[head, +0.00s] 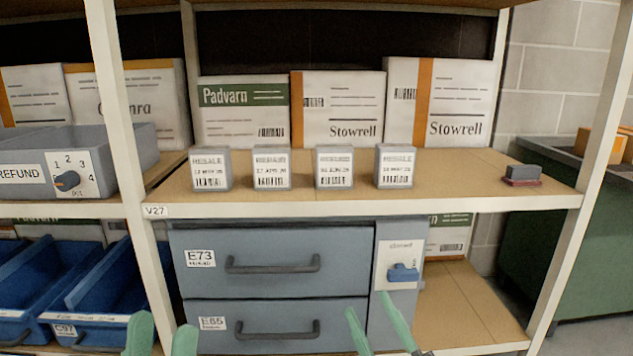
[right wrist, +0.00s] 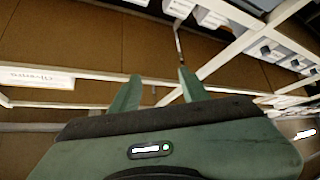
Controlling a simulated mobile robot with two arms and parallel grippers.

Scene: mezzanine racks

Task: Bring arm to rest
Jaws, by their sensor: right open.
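My left gripper (head: 163,322) shows at the bottom left of the head view, its two green fingertips apart with nothing between them. My right gripper (head: 368,303) is at the bottom middle, in front of the drawer unit's right side and below its blue knob (head: 403,273). Its green fingers are apart and empty. In the right wrist view the same fingers (right wrist: 159,75) are spread, with only shelving seen beyond them. Most of both arms is out of view.
A drawer unit (head: 270,240) with grey handles stands under the shelf. Several small labelled boxes (head: 272,168) and a dark stamp-like block (head: 523,174) sit on the shelf. Blue bins (head: 90,290) are at left. White rack posts (head: 118,110) stand close by. A green container (head: 590,230) is at right.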

